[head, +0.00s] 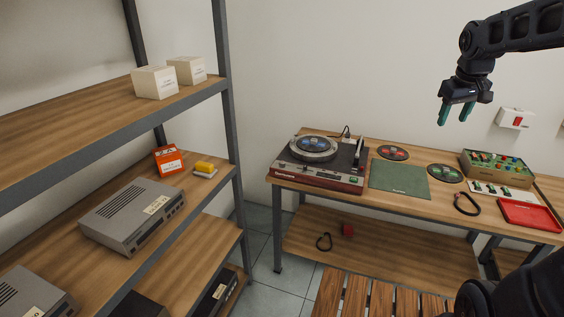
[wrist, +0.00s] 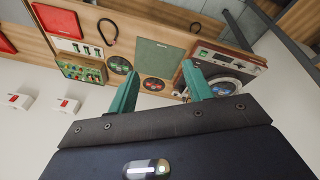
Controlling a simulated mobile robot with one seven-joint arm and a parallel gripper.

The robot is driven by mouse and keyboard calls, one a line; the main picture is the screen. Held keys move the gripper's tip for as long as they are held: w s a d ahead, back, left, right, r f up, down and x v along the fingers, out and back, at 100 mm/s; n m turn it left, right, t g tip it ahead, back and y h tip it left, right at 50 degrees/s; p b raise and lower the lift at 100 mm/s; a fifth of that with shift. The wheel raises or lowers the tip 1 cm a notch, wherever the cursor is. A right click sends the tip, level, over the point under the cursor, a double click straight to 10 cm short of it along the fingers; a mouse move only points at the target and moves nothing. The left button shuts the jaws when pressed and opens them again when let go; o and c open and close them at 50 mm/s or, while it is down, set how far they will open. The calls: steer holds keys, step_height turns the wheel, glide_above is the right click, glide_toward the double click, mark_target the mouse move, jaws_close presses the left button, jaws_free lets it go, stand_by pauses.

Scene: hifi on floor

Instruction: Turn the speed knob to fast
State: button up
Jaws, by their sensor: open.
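A turntable (head: 318,163) with a dark red front and a silver platter stands at the left end of the wooden workbench. Its front face carries small controls, too small to tell which is the speed knob or how it is set. It also shows in the wrist view (wrist: 222,72), at the upper right, partly hidden by a finger. My gripper (head: 456,113) is open and empty, with teal fingers pointing down. It is high above the bench, to the right of the turntable and apart from everything. In the wrist view the fingers (wrist: 160,90) are spread wide.
A green mat (head: 399,181), dark discs (head: 393,153), a box of colourful parts (head: 497,167), a black loop (head: 467,204) and a red tray (head: 530,214) lie on the bench. A shelf rack (head: 229,110) with grey devices (head: 132,215) stands left. A wooden slatted surface (head: 375,297) is in front.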

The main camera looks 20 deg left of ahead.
steer(key=w+a+f+n, duration=0.1)
steer(key=w+a+n, duration=0.3)
steer(key=w+a, duration=0.85)
steer(key=n+g, duration=0.3)
steer(key=n, duration=0.8)
glide_above(282, 162)
step_height(282, 162, down, 28)
step_height(282, 162, down, 11)
steer(key=shift+s, duration=0.1)
steer(key=c, duration=1)
